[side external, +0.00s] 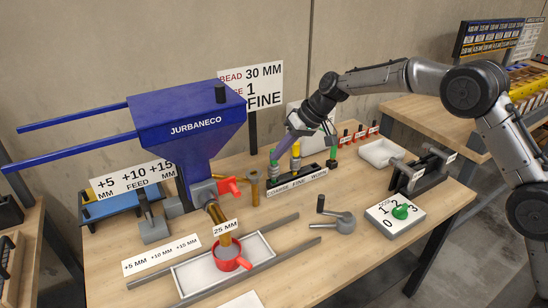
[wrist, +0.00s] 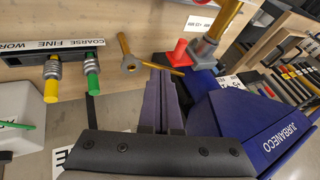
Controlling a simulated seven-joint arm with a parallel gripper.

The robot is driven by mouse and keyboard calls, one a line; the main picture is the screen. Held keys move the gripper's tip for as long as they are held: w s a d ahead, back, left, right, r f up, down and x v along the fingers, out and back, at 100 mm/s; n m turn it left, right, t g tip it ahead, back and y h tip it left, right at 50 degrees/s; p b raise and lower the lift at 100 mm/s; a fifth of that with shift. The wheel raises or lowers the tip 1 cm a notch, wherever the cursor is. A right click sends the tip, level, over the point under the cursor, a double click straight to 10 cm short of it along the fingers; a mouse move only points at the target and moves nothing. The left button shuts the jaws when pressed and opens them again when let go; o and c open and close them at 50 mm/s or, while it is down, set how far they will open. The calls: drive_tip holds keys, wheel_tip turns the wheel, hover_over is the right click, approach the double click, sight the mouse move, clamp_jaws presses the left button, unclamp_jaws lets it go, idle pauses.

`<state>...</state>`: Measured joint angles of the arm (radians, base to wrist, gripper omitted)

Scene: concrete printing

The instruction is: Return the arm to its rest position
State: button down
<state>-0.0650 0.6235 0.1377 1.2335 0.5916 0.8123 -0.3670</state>
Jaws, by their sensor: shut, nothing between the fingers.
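My gripper (side external: 281,152) is raised over the back of the workbench, beside the nozzle rack (side external: 318,178), with its purple fingers pointing down and left. In the wrist view, the fingers (wrist: 160,72) are together with nothing between them. The rack, labelled coarse, fine and worn, holds a yellow-banded nozzle (side external: 295,160) and a green-banded nozzle (side external: 332,158). They also show in the wrist view, yellow (wrist: 51,85) and green (wrist: 91,72). My arm reaches in from the right, its elbow bent high above the bench.
The blue Jurbaneco hopper (side external: 185,125) stands close left of my gripper. A brass-coloured tool (side external: 255,188) is on the bench between them. A red cup (side external: 231,257) sits below the hopper's outlet. A dial plate (side external: 395,214) with a green knob and a crank (side external: 345,222) are at front right.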

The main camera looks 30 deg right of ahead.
idle(0.3)
drive_tip(key=s+d+r+t, duration=0.2)
drive_tip(key=s+r, duration=0.2)
drive_tip(key=r, duration=1)
drive_tip(key=s+d+r+t+h, duration=0.1)
drive_tip(key=s+d+r, duration=0.1)
drive_tip(key=s+r, duration=0.35)
drive_tip(key=s+d+r, duration=0.1)
drive_tip(key=s+r, duration=0.1)
drive_tip(key=s, duration=0.7)
drive_tip(key=s+d+f+h, duration=0.1)
drive_tip(key=s+d, duration=0.1)
drive_tip(key=s, duration=0.6)
drive_tip(key=s+d+f+h, duration=0.1)
drive_tip(key=s+d+f, duration=0.1)
drive_tip(key=s, duration=0.5)
drive_tip(key=s+d+f+m+g+h, duration=0.1)
drive_tip(key=s+d+f, duration=0.3)
drive_tip(key=s+f, duration=0.6)
drive_tip(key=shift+s+g+h, duration=0.3)
drive_tip(key=shift+s+h, duration=0.2)
drive_tip(key=shift+h, duration=0.1)
